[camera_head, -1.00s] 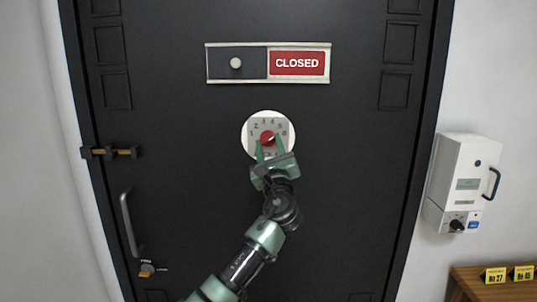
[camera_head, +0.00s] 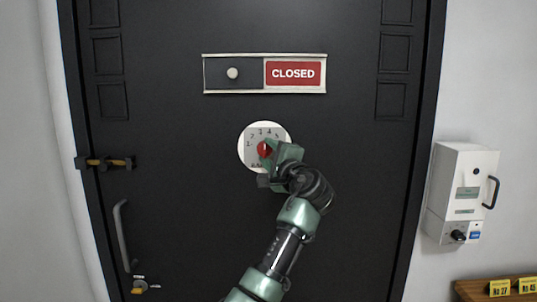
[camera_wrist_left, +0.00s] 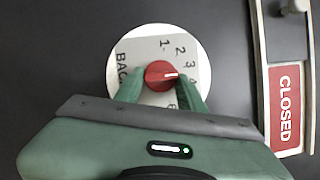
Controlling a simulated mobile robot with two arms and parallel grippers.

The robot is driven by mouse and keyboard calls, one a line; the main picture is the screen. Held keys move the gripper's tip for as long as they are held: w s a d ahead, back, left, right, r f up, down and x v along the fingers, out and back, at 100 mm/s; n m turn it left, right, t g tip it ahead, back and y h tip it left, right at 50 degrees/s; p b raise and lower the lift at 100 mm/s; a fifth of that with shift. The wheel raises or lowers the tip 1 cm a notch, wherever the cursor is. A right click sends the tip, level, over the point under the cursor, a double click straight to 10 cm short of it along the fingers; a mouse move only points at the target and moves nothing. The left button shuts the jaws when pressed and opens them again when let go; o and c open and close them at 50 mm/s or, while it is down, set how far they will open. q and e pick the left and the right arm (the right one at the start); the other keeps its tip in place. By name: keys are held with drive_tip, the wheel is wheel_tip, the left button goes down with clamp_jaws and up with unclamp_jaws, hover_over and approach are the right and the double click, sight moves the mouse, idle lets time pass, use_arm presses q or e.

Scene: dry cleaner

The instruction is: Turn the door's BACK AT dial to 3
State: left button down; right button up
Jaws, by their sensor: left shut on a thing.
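The BACK AT dial (camera_head: 246,156) is a round white plate with a grey numbered face on the black door. Its red knob (camera_head: 264,149) has a white pointer mark, pointing about straight up, near the 3 and 4. In the left wrist view the knob (camera_wrist_left: 158,77) shows its mark pointing right, around the 3–4 side. My left gripper (camera_wrist_left: 160,92) is shut on the knob, one green finger on each side. In the head view this gripper (camera_head: 268,153) reaches the knob from the lower right and covers the right part of the face. My right gripper is out of view.
A sliding sign reading CLOSED (camera_head: 293,74) is just above the dial. A latch bar (camera_head: 105,162), a handle (camera_head: 122,236) and a small yellow lock knob (camera_head: 140,286) are at the door's left. A white wall box (camera_head: 461,190) hangs at the right, above a wooden surface.

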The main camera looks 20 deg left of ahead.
use_arm(q)
drive_tip(key=shift+r+n+g+h+p, duration=0.1)
drive_tip(key=shift+n+g+h+p, duration=0.25)
drive_tip(key=shift+n, duration=0.85)
drive_tip(key=shift+n+g, duration=0.25)
drive_tip(key=shift+n, duration=0.05)
drive_tip(key=c, duration=0.9)
unclamp_jaws()
drive_tip(key=b+v, duration=0.2)
drive_tip(key=v, duration=0.5)
drive_tip(key=shift+s+d, duration=0.25)
drive_tip(key=shift+s, duration=0.05)
